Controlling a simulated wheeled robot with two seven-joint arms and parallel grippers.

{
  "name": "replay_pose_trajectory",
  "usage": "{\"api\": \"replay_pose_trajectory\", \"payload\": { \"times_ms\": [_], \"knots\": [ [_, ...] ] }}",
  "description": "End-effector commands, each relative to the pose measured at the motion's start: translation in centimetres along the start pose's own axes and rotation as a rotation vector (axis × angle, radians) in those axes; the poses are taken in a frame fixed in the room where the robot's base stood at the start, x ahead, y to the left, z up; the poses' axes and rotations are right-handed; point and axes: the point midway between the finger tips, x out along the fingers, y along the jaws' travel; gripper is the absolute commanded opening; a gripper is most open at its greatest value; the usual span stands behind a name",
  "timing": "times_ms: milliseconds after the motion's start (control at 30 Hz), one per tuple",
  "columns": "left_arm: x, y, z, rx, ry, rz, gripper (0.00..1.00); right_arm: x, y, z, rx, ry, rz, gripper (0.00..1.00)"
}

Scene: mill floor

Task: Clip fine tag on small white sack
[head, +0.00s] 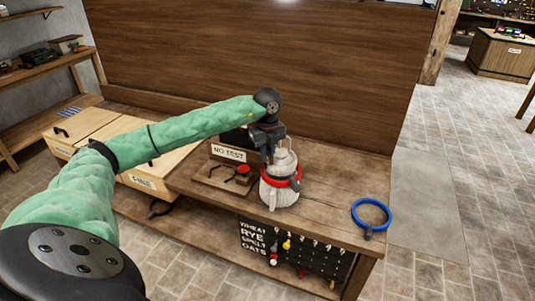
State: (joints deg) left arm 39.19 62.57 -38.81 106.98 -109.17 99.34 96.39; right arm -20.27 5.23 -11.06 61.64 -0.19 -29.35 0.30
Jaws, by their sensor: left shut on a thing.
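A small white sack (279,194) stands upright on the wooden bench, with its narrow neck pointing up. A red ring (281,184) lies around the sack's upper body, slightly tilted. My left gripper (269,159) reaches down from above at the left of the sack's neck. Its fingers are shut, seemingly on the far left part of the red ring; the grip itself is hidden. A blue ring (372,212) with a dark clip lies apart near the bench's right end. I cannot read a "fine" mark on either ring. My right gripper is not in view.
Behind the sack are a "NO TEST" sign (229,153) and a red-knobbed wooden board (222,181). Labelled wooden boxes (145,182) stand left. A black board (291,252) with hanging tags is under the bench top (330,217). The bench between sack and blue ring is clear.

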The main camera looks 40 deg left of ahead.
Motion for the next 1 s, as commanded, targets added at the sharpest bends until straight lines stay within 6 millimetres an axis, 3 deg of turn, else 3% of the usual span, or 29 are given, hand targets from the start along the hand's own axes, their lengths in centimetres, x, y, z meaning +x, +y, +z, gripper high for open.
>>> {"api": "replay_pose_trajectory", "payload": {
  "times_ms": [33,67,200,567,1000],
  "knots": [
    [0.0,0.0,0.0,0.000,0.000,0.000,0.00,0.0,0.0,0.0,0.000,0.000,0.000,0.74],
    [0.0,0.0,0.0,0.000,0.000,0.000,0.17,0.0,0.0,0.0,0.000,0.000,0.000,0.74],
    [0.0,0.0,0.0,0.000,0.000,0.000,0.41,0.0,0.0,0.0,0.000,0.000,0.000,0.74],
    [-0.4,0.0,0.0,0.000,0.000,-0.001,0.41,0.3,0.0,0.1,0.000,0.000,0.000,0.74],
    [-6.3,-0.1,0.1,-0.001,-0.001,-0.002,0.41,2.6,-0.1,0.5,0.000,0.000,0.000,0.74]
  ]
}}
